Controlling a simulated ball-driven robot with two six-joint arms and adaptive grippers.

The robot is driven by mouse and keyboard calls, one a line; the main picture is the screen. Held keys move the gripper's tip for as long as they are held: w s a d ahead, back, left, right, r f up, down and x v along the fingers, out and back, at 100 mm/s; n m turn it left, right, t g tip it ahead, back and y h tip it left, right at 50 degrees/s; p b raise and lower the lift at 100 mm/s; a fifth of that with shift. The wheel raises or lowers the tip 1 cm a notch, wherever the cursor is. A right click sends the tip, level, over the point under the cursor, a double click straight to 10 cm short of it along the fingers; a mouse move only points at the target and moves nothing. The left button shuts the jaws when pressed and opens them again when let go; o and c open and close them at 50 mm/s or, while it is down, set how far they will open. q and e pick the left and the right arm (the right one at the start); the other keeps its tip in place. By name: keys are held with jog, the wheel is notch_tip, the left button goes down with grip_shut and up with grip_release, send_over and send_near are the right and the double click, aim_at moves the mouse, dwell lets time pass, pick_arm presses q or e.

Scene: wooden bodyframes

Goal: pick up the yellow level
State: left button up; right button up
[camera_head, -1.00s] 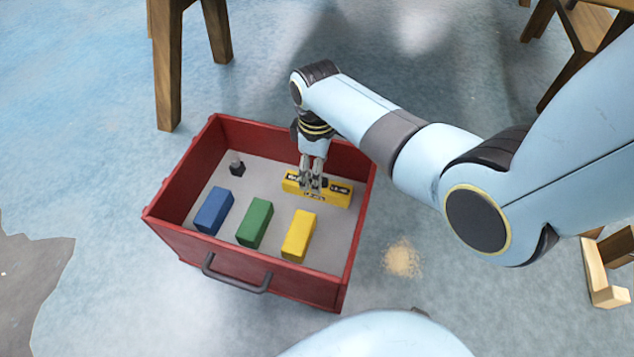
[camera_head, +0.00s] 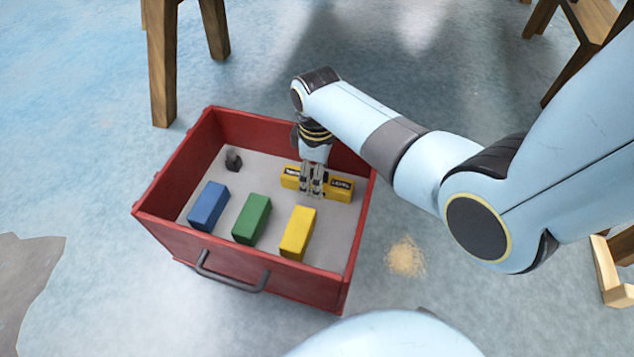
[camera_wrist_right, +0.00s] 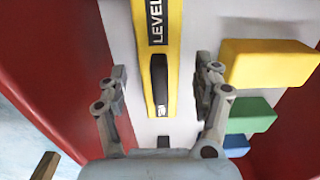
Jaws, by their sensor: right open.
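The yellow level (camera_head: 341,190) lies in the red open box, near its far right side, with black label patches and the word LEVEL on it. My right gripper (camera_head: 313,190) reaches down over its middle and hides part of it. In the right wrist view the level (camera_wrist_right: 158,20) runs lengthwise between the two fingers of my right gripper (camera_wrist_right: 162,78). The fingers are open, one on each side, with gaps to the level. My left gripper is out of view.
The red box (camera_head: 160,222) has a dark front handle (camera_head: 232,284). Inside are a blue block (camera_head: 208,206), a green block (camera_head: 252,219), a yellow block (camera_head: 298,233) and a small dark piece (camera_head: 233,160). Wooden legs (camera_head: 160,70) stand behind.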

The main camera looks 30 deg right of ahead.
grip_shut()
dwell(0.5)
jog(key=shift+r, duration=0.15)
